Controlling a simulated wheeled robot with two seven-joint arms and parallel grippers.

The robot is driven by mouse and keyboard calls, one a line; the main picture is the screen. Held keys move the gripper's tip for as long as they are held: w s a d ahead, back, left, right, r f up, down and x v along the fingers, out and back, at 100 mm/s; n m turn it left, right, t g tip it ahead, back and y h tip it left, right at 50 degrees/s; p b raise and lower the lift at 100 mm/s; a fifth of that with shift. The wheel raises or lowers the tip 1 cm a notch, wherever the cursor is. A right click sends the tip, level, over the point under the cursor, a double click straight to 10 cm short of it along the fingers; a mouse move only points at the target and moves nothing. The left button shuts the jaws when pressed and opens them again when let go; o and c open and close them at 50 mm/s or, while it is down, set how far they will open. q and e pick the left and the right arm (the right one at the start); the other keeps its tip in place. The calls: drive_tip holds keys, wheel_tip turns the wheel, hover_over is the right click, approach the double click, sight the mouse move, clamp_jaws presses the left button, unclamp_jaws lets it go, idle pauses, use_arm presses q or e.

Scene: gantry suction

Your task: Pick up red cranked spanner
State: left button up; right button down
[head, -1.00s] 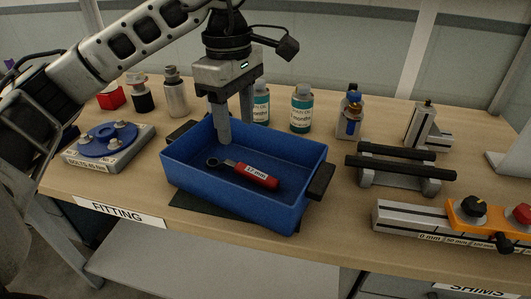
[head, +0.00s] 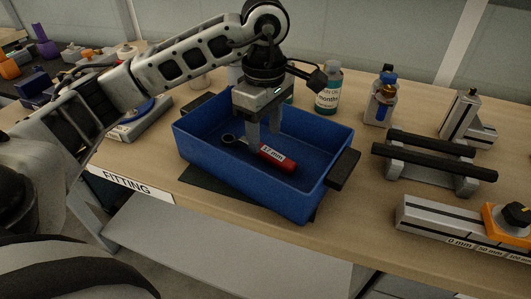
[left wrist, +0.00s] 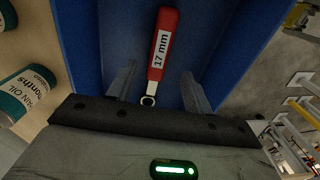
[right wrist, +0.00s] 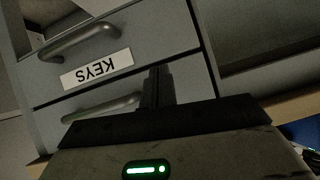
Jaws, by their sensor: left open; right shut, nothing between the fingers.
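The red cranked spanner (head: 276,156) lies on the floor of the blue tray (head: 318,199), with a "17 mm" label on its handle and its metal ring end to the left. My left gripper (head: 263,143) is open and points down into the tray, over the spanner. In the left wrist view the spanner (left wrist: 161,52) runs between the two spread fingers (left wrist: 160,88), ring end nearest the palm; I cannot tell whether they touch it. My right gripper (right wrist: 158,88) is shut and empty, in front of drawers, away from the tray.
Bottles (head: 328,90) stand behind the tray. A stand with dark bars (head: 433,160) and a measuring rail (head: 450,223) lie to the right. A fitting with a blue flange stands left. The right wrist view shows a drawer labelled "KEYS" (right wrist: 97,69).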

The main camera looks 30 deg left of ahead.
sight(266, 149)
use_arm(q)
wheel_tip(266, 149, down, 4)
drive_tip(key=shift+w+f, duration=0.15)
drive_tip(key=shift+f, duration=0.1)
clamp_jaws()
drive_tip(key=shift+r, duration=0.15)
